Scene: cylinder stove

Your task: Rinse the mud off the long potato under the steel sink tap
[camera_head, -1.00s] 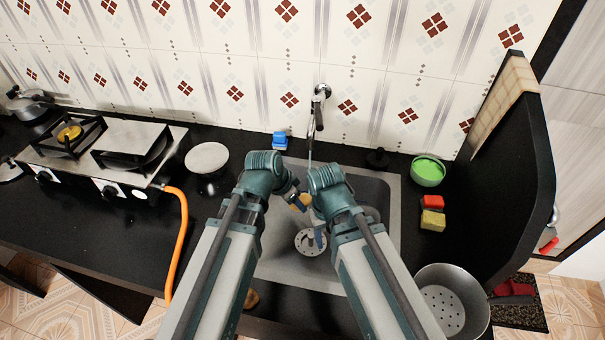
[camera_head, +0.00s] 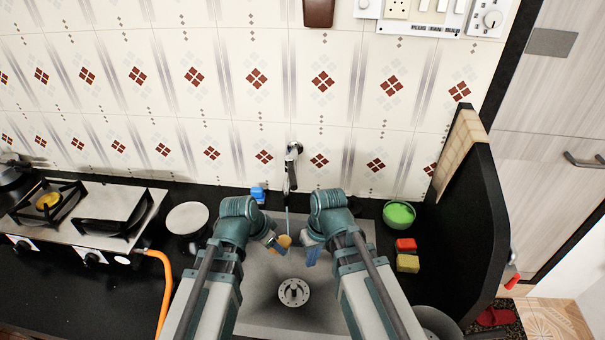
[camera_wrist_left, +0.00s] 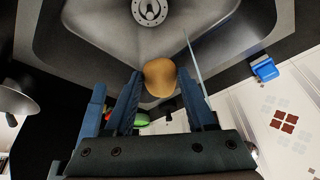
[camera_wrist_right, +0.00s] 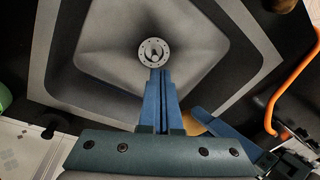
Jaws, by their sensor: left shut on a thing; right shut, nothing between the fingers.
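The potato (camera_head: 284,241) is yellow-brown, with no clear mud on the side that shows. My left gripper (camera_head: 276,243) is shut on it above the sink basin; it also shows between the fingers in the left wrist view (camera_wrist_left: 160,77). The steel tap (camera_head: 291,172) comes from the wall at the back of the sink (camera_head: 262,297). A thin pale stream (camera_head: 287,218) falls from its spout. In the left wrist view the stream (camera_wrist_left: 194,62) passes close beside the potato; contact is unclear. My right gripper (camera_head: 312,256) is shut and empty, right of the potato, over the basin.
A green bowl (camera_head: 399,214), a red sponge (camera_head: 405,244) and a yellow sponge (camera_head: 407,263) stand right of the sink, before a black partition (camera_head: 474,230). A blue item (camera_head: 258,194) is behind the sink. The stove (camera_head: 84,225) and its orange hose (camera_head: 165,290) are at left.

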